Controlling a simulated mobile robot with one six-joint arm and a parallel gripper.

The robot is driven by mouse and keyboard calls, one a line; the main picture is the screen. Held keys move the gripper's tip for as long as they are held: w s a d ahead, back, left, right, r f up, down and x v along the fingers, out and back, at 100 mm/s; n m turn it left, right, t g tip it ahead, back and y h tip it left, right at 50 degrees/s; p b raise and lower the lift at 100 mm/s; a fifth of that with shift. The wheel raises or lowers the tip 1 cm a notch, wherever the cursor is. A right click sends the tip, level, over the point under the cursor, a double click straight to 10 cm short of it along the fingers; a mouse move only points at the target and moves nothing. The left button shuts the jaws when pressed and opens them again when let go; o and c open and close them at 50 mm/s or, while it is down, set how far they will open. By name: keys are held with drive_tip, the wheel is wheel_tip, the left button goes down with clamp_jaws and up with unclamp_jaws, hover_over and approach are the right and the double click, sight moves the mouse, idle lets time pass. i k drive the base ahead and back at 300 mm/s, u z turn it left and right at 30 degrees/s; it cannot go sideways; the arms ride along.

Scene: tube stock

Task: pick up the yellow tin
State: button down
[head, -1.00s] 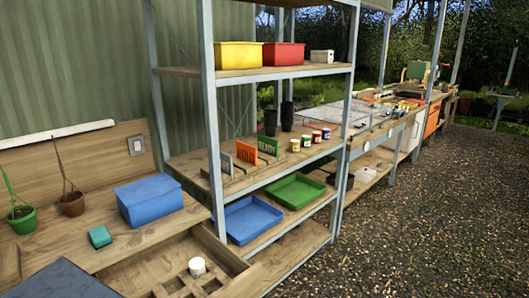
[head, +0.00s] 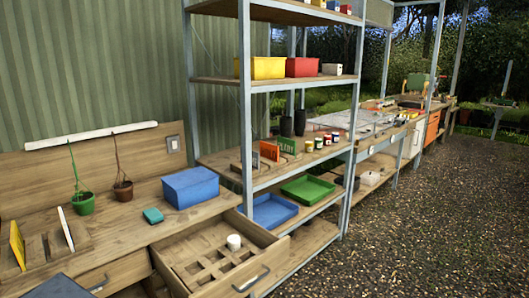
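The yellow tin (head: 309,146) looks to be the leftmost in a short row of small tins on the middle shelf of the metal-framed rack. It stands upright and is small in the head view, with a pale lid. Other tins stand close to its right, including a red one (head: 319,143). My gripper is not in view, so its state cannot be seen.
Orange and green signs (head: 287,146) stand left of the tins, with dark pots (head: 299,122) behind. A rack post (head: 353,120) rises to the tins' right. An open drawer (head: 166,274) juts out at the front. Gravel (head: 420,220) at right is clear.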

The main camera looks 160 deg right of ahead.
sight(309, 144)
drive_tip(key=u, duration=0.05)
drive_tip(key=i, duration=0.3)
drive_tip(key=u, duration=0.25)
drive_tip(key=k, duration=0.2)
drive_tip(key=z, duration=3.25)
drive_tip(key=k, duration=0.3)
drive_tip(key=z, duration=2.05)
